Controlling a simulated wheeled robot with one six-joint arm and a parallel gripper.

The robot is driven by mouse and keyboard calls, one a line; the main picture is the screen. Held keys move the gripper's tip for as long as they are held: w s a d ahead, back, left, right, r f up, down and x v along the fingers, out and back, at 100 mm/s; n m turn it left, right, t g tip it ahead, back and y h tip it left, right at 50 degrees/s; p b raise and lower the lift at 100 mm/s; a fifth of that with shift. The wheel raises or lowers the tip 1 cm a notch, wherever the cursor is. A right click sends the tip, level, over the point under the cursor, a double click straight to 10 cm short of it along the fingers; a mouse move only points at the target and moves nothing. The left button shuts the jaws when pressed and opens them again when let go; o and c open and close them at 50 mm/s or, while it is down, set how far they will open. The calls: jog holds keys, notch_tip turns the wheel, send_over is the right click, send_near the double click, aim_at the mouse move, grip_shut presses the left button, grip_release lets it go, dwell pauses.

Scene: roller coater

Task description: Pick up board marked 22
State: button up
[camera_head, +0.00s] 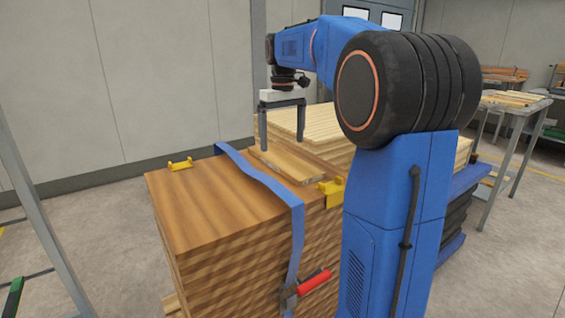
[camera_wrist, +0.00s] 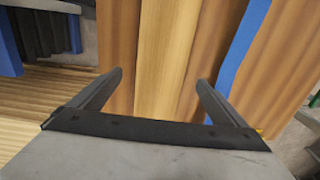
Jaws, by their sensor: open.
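A lighter brown board (camera_head: 290,165) lies on top of a tall stack of brown boards (camera_head: 205,205). I cannot read a number 22 on it or on any board. In the wrist view the lighter board (camera_wrist: 165,50) runs away between my fingers, with darker wood on both sides. My gripper (camera_head: 283,143) is open and points down over the lighter board; it holds nothing. In the wrist view my gripper (camera_wrist: 160,80) has one finger to each side of the lighter board. I cannot tell whether the fingertips touch the wood.
A blue strap (camera_head: 262,180) crosses the stack top and hangs down its front, with a red-handled clamp (camera_head: 312,283). Yellow corner pieces (camera_head: 180,164) sit on the edges. A paler stack (camera_head: 315,123) stands behind. My arm hides part of the right side. A table (camera_head: 515,100) stands far right.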

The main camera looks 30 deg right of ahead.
aim_at(283, 158)
jog(key=shift+s+f, duration=0.1)
jog(key=shift+f, duration=2.6)
jog(key=c, duration=1.4)
